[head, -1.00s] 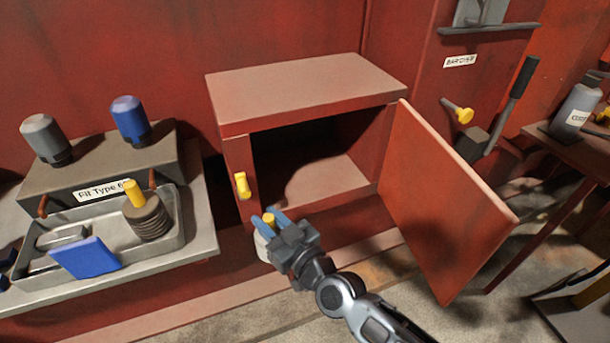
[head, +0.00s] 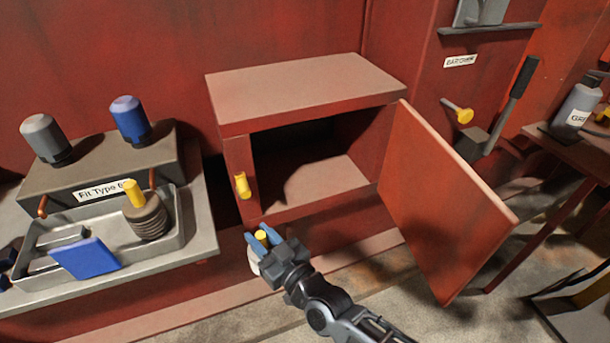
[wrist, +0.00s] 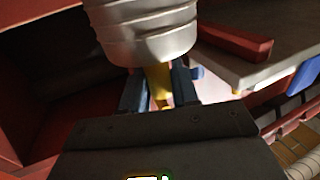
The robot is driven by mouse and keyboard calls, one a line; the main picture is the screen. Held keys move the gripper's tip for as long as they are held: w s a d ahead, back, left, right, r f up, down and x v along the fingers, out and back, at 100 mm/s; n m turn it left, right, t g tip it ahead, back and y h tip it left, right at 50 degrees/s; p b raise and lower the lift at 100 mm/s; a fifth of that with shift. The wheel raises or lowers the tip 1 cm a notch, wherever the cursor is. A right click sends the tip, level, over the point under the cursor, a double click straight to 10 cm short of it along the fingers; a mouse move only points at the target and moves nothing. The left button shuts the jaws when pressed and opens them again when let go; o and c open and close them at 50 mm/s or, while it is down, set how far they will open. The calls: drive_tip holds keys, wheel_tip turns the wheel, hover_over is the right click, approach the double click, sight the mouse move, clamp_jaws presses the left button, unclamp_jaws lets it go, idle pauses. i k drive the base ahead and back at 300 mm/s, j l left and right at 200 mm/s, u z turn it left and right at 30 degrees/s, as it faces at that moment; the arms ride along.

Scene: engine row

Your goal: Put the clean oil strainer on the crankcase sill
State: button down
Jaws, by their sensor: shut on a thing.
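The clean oil strainer is a pale ribbed cylinder (wrist: 148,32) with a yellow handle (head: 261,236). My gripper (head: 262,240) is shut on that handle, seen also in the wrist view (wrist: 160,85). In the head view the gripper hides most of the strainer; a pale bit of its body shows at the left. The red crankcase box stands open, and its sill (head: 325,187) is the bare pale-red floor of the opening. The gripper and strainer are outside the opening, in front of and below its lower left corner.
The crankcase door (head: 445,205) stands open at the right. A yellow latch (head: 242,186) sticks out from the left post. The sill is clear.

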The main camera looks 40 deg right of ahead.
sight(295, 177)
drive_tip(key=l+u, duration=0.35)
drive_tip(key=k+l+u, duration=0.15)
drive_tip(key=l+u, duration=0.15)
drive_tip(key=k+l+u, duration=0.1)
drive_tip(key=l+u, duration=0.25)
